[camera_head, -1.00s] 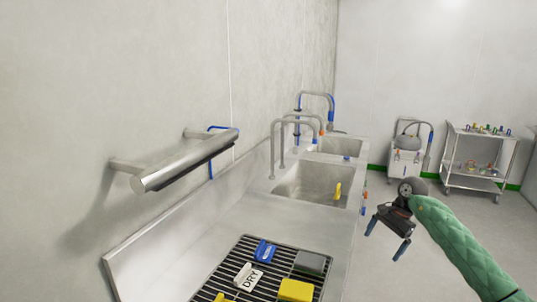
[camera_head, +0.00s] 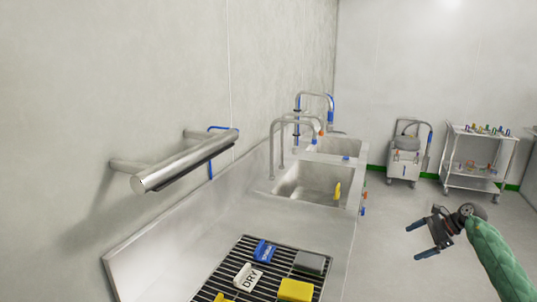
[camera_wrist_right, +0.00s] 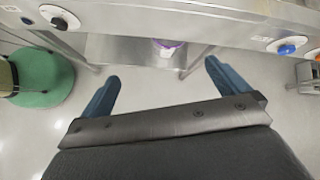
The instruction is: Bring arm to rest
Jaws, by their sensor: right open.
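My right gripper (camera_head: 420,240) is at the lower right of the head view, on an arm in a green quilted sleeve. It is open and empty, over the floor to the right of the sink bench, clear of it. In the right wrist view its two blue fingers (camera_wrist_right: 158,88) are spread wide with nothing between them. My left gripper is not in the head view.
A steel bench with sinks (camera_head: 312,183) runs along the left wall. A black drying rack (camera_head: 238,282) holds a yellow block (camera_head: 296,290), a grey block (camera_head: 310,262) and tags. A wheeled cart (camera_head: 478,160) and a drum unit (camera_head: 404,160) stand behind. Floor is open at right.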

